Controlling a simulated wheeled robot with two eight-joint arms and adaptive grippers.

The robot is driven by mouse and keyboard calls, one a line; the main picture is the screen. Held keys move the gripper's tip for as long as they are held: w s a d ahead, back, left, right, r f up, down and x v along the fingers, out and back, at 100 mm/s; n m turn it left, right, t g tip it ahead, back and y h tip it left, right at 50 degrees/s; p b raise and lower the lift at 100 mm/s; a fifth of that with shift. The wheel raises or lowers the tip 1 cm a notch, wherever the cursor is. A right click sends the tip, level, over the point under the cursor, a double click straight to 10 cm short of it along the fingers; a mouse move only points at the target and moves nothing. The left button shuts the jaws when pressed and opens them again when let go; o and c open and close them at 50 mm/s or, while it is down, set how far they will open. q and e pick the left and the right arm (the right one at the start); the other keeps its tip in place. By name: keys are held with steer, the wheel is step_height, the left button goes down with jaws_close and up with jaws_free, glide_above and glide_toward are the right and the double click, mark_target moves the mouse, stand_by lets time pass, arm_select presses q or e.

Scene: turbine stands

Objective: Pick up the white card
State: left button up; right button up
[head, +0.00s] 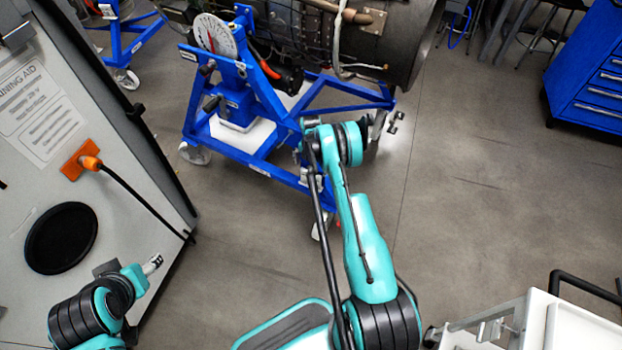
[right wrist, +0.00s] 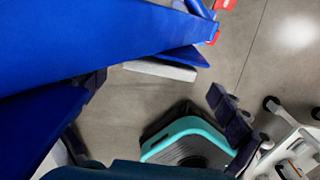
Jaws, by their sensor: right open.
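No white card can be made out for certain. A flat white piece (head: 246,133) shows low inside the blue turbine stand (head: 270,160) in the head view. A pale flat-edged piece (right wrist: 160,70) juts from under a blue beam in the right wrist view; I cannot tell whether it is the same piece. My right gripper (head: 312,152) is beside the stand's near right side, partly hidden by its own arm. Its dark fingers are apart and empty in the right wrist view (right wrist: 160,100). My left gripper (head: 153,264) is low at the left, away from the stand; its jaws are too small to read.
The turbine engine (head: 330,40) sits on the stand. A grey training-aid cabinet (head: 95,170) with an orange plug stands at the left. A blue drawer cabinet (head: 592,80) is at the far right. A white cart (head: 570,325) is at the bottom right. The floor right of the stand is clear.

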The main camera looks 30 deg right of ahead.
mark_target(311, 173)
step_height(311, 173, down, 5)
steer(key=shift+b, duration=1)
steer(key=shift+r, duration=0.1)
steer(key=c, duration=0.9)
